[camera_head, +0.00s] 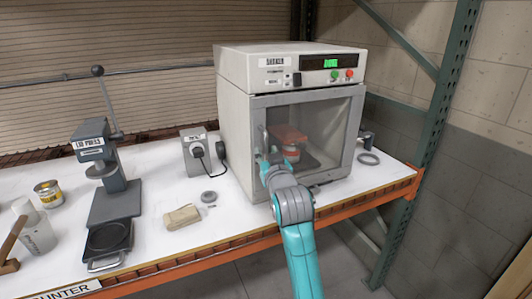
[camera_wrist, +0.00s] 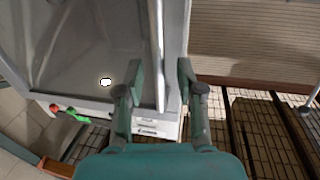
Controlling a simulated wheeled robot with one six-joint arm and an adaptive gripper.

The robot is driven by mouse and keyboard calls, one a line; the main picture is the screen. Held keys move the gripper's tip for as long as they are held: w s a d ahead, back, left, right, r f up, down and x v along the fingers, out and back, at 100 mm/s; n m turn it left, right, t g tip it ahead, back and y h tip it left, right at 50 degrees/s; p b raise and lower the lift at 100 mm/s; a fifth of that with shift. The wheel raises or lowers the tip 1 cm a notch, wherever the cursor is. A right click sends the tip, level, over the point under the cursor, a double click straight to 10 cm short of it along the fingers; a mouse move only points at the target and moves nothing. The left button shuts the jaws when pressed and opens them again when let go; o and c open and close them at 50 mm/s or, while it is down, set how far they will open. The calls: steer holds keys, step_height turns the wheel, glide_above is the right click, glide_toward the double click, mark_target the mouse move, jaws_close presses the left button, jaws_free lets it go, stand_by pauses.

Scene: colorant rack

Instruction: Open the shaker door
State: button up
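The shaker (camera_head: 292,70) is a pale box on the counter with a green lit display. Its grey-framed glass door (camera_head: 335,125) is shut. A slim upright door handle (camera_head: 261,138) is at the door's left side; it shows as a pale bar in the wrist view (camera_wrist: 157,45). My gripper (camera_head: 267,160) is at the handle's lower part, in front of the door. In the wrist view my gripper (camera_wrist: 161,80) has its fingers apart, one on each side of the handle bar. Contact cannot be told. Behind the glass is a can (camera_head: 291,152) under a reddish plate.
A lid press (camera_head: 108,170) stands on the white counter (camera_head: 155,222) at the left. A grey box with a plug (camera_head: 195,152) is just left of the shaker. A tan block (camera_head: 182,217) and small ring lie in front. A green rack post (camera_head: 432,140) is at the right.

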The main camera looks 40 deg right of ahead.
steer(key=shift+w+d, duration=0.3)
steer(key=shift+w, duration=0.25)
jaws_close()
steer(key=shift+s, duration=0.15)
